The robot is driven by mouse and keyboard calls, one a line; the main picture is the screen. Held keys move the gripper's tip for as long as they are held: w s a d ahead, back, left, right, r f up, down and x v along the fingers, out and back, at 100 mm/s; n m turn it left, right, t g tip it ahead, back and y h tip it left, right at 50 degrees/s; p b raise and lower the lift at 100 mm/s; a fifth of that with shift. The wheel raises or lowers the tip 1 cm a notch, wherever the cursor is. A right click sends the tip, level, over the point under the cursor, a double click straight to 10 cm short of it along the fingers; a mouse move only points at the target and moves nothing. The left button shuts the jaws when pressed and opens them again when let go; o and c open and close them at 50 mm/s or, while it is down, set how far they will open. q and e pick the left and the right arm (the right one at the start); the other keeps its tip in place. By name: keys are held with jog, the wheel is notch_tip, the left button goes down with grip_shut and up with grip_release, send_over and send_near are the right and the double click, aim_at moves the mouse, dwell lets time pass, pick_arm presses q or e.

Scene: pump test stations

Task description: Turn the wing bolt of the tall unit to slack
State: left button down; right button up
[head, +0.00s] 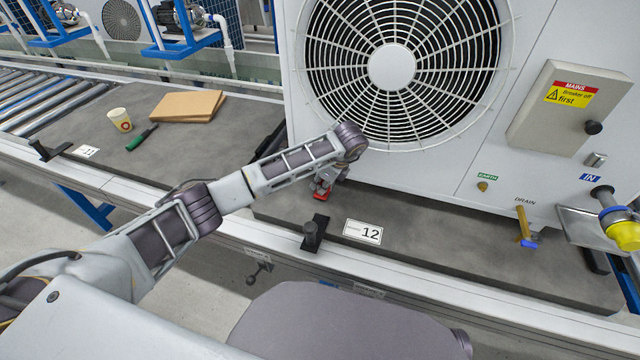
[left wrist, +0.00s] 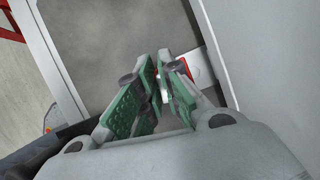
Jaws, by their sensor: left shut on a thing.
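The tall unit (head: 420,165) is a white cabinet with a big round fan grille, standing on the grey bench top by the number 12 card. My left gripper (head: 324,188) is low at the unit's front left bottom corner. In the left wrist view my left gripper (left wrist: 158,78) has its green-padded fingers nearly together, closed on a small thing. A red part (left wrist: 183,69) shows just beyond the fingers, beside a pale foot of the unit; red also shows under the gripper in the head view. The wing bolt is mostly hidden between the fingers. My right gripper is not in view.
A black clamp post (head: 312,232) and the 12 card (head: 362,232) stand near the bench's front edge. A drain valve (head: 525,228) and a yellow-blue hose fitting (head: 620,228) are at right. A cup (head: 120,119), cardboard (head: 187,106) and green-handled tool (head: 141,138) lie left.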

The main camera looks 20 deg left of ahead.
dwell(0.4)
pick_arm(q)
jog(key=c, duration=1.6)
grip_release()
jog(key=shift+r, duration=0.15)
jog(key=v, duration=1.1)
jog(key=shift+r, duration=0.35)
jog(key=shift+d, duration=0.15)
